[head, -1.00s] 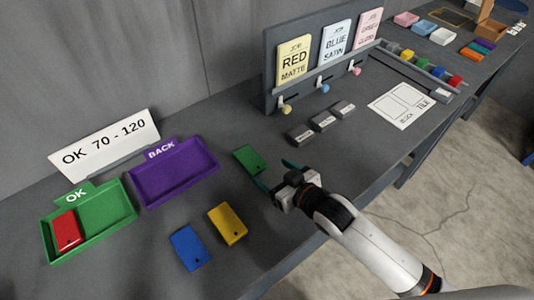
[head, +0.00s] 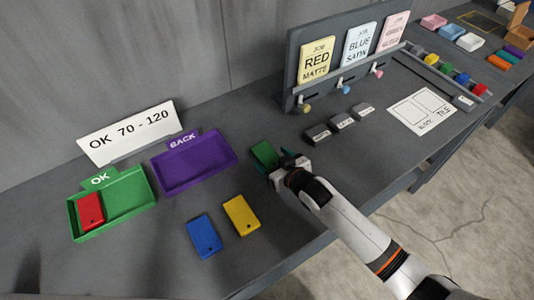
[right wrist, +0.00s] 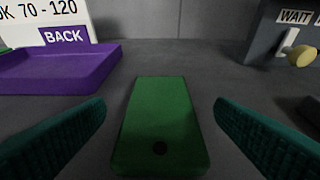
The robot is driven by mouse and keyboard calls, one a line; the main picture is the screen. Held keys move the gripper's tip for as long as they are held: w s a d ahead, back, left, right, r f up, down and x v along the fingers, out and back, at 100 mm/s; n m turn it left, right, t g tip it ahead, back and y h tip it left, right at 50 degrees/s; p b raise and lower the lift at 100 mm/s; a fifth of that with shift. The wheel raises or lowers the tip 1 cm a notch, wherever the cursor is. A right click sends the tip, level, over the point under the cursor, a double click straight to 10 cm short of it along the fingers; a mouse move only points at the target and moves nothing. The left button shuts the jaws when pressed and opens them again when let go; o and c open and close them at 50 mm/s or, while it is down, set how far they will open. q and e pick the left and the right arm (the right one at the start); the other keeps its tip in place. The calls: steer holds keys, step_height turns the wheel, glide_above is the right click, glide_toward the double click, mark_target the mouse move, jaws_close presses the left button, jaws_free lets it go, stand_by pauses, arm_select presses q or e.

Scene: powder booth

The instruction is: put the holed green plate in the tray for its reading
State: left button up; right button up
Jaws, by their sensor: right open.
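The holed green plate (head: 265,154) lies flat on the bench, right of the purple tray. In the right wrist view the plate (right wrist: 160,125) lies between my fingers, its dark hole at the near end. My right gripper (head: 272,161) is open around the plate, with a gap on both sides. The green tray marked OK (head: 152,199) holds a red holed plate (head: 90,208). The purple tray marked BACK (head: 196,186) is empty; it also shows in the right wrist view (right wrist: 100,72). A sign (head: 130,130) reads OK 70 - 120. My left gripper is not in view.
A blue plate (head: 204,234) and a yellow plate (head: 241,214) lie in front of the trays. Several small grey blocks (head: 342,123) lie right of the green plate, before a job-card rack (head: 302,75). A white printed sheet (head: 422,112) lies farther right.

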steer(key=shift+x, duration=1.1)
steer(key=shift+c, duration=0.6)
steer(key=shift+r, duration=0.1)
steer(key=c, duration=1.2)
